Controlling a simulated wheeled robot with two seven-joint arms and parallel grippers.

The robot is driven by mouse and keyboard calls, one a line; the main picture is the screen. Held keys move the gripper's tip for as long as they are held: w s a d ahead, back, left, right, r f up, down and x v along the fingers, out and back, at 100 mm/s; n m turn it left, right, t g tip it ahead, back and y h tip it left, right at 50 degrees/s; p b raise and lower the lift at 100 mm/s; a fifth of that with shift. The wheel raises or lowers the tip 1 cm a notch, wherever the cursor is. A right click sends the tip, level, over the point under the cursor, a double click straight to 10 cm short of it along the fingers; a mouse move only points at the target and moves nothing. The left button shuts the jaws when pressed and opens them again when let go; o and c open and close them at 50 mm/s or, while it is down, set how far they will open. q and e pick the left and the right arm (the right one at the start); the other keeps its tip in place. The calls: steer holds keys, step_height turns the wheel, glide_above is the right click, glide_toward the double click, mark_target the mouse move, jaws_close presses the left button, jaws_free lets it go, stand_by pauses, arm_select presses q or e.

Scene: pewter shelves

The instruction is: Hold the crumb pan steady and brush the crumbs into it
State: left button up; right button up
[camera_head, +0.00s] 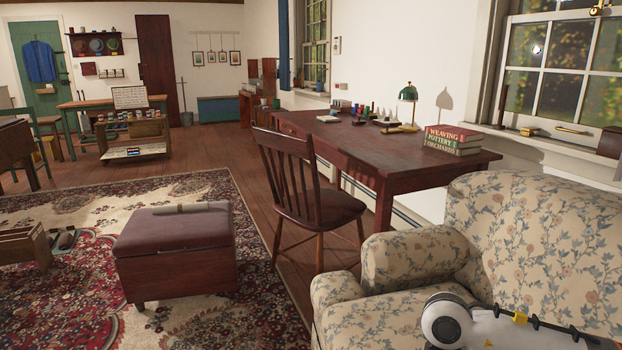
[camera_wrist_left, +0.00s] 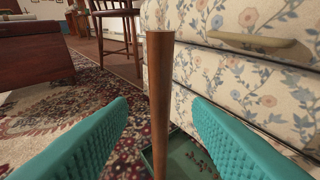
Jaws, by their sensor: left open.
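A green crumb pan (camera_wrist_left: 182,158) shows low in the left wrist view, partly hidden by my fingers. Small dark crumbs (camera_wrist_left: 200,162) show at it; I cannot tell whether they lie in it or beside it. A brown wooden upright handle (camera_wrist_left: 160,95) rises in front of the pan and stands between my fingers. My left gripper (camera_wrist_left: 158,118) has teal ribbed fingers, spread open on either side of the handle, with visible gaps. A pale olive, long object (camera_wrist_left: 250,42) lies against the flowered sofa; I cannot tell whether it is the brush. My right gripper is out of view.
The flowered sofa (camera_wrist_left: 215,85) stands close on the right of the left wrist view. A dark red ottoman (camera_head: 175,260) with a long pale object (camera_head: 182,208) on top stands on the patterned rug (camera_head: 205,330). A wooden chair (camera_head: 315,210) stands at the desk (camera_head: 345,150).

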arm_select(q)
steer(key=shift+x, duration=2.7)
steer(key=shift+c, duration=0.2)
jaws_close()
